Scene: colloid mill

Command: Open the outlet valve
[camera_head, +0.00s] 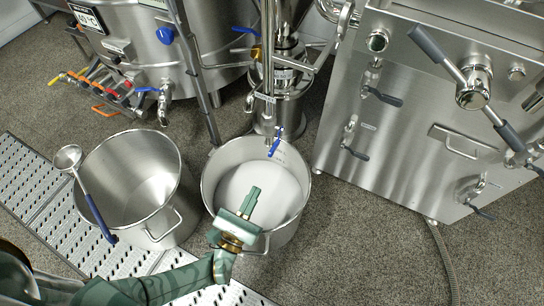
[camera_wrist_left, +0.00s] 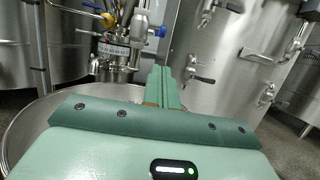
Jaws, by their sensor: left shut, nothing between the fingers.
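A valve with a blue lever handle (camera_head: 275,143) is on the outlet side of the steel colloid mill (camera_head: 288,85). The lever points down over the rim of a steel pot (camera_head: 207,190) that holds white material (camera_head: 285,188). I cannot tell from the lever alone whether the valve is open. My left gripper (camera_head: 251,197) is shut and empty, over the near side of this pot and apart from the lever. Its closed fingers (camera_wrist_left: 165,85) point toward the mill (camera_wrist_left: 112,52) in the left wrist view. My right gripper is not in view.
An empty steel pot (camera_head: 135,165) with a ladle (camera_head: 90,200) on its rim stands to the left. A tank (camera_head: 130,40) with blue-handled and orange-handled valves is behind. A steel cabinet (camera_head: 400,130) with levers stands right. Speckled floor (camera_head: 365,255) is clear in front.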

